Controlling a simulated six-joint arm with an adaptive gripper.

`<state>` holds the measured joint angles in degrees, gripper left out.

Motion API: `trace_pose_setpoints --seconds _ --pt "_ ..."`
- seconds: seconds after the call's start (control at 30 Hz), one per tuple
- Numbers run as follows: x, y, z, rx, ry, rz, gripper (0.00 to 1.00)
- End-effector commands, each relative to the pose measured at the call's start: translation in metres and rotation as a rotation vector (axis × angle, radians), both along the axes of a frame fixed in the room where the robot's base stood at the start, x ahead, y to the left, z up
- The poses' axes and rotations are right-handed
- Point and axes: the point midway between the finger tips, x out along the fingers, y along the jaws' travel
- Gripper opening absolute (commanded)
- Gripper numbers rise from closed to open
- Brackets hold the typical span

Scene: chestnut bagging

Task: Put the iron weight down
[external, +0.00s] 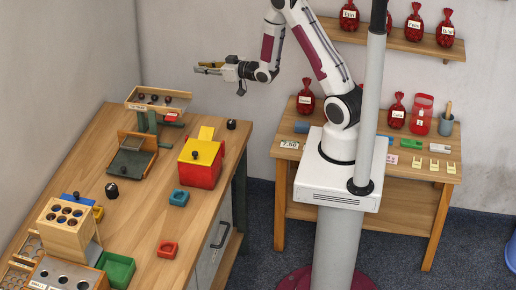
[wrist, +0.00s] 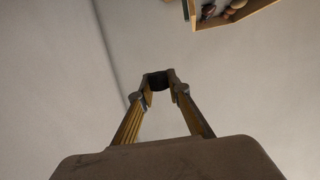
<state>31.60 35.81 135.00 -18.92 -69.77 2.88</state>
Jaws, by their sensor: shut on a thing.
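My gripper (external: 199,67) is raised in the air at the back of the workbench, near the wall, pointing left. In the wrist view my gripper (wrist: 158,83) has its two fingers closed on a small dark, blocky thing, the iron weight (wrist: 157,80), held between the fingertips. The weight is hard to make out in the external view. Two other dark, weight-like pieces stand on the bench: one with a knob (external: 111,190) at the left and one (external: 231,124) at the back right corner.
A raised wooden tray with chestnuts (external: 140,107) stands below and left of my gripper; its corner also shows in the wrist view (wrist: 238,16).

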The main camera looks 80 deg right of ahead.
Motion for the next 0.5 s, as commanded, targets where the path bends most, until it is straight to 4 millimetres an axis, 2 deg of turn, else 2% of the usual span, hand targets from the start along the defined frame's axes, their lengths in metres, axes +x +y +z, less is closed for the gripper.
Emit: trace_pose_setpoints --seconds 0.1,0.5 --pt "-0.012 -0.026 -0.007 0.0 0.0 -0.029 0.0" --pt "-0.058 -0.102 -0.029 0.001 0.001 -0.108 0.0"
